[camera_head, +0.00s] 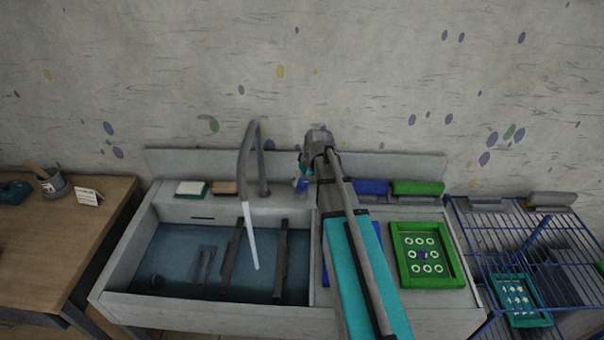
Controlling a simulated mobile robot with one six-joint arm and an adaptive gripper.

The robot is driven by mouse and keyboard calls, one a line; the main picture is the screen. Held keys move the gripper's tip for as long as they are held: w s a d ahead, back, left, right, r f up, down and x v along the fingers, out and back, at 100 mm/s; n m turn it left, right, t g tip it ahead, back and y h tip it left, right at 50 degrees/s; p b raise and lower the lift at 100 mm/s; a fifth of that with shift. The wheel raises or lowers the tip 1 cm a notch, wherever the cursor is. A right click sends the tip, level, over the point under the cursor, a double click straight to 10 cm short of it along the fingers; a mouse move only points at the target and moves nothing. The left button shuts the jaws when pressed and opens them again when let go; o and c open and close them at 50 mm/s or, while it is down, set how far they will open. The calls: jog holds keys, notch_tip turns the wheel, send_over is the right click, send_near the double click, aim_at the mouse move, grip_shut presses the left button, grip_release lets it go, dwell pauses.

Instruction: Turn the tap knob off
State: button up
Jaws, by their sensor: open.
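The grey curved tap (245,165) stands at the back of the sink (130,278). A pale stream of water (251,240) falls from its spout into the basin. A small blue and white piece (301,185) on the ledge right of the tap may be the knob; it is partly hidden and too small to read. My gripper (304,165) is at the back of the sink, right of the tap, just above that piece. It is open. My arm covers part of it, and I cannot tell whether its fingers touch the piece.
Green (418,188) and blue (370,187) blocks lie on the back ledge. A green framed screen (401,270) lies right of my arm. A blue wire rack (470,225) stands at right, a wooden table (60,235) at left. The wall closes off the back.

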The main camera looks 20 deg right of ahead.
aim_at(302, 182)
jog(key=w+d+r+t+p, duration=0.1)
jog(key=w+d+r, duration=0.1)
jog(key=w+d, duration=0.2)
jog(key=shift+d+r+n, duration=0.3)
jog(key=shift+r+n, duration=0.1)
jog(key=shift+w+f, duration=0.15)
jog(key=shift+f, duration=0.05)
jog(key=b+x, duration=1.2)
jog(key=x, duration=0.1)
jog(key=shift+w+a+f, duration=0.1)
jog(key=shift+a+f, duration=0.05)
jog(key=shift+f, duration=0.05)
jog(key=shift+b, duration=0.3)
jog(key=c, duration=1)
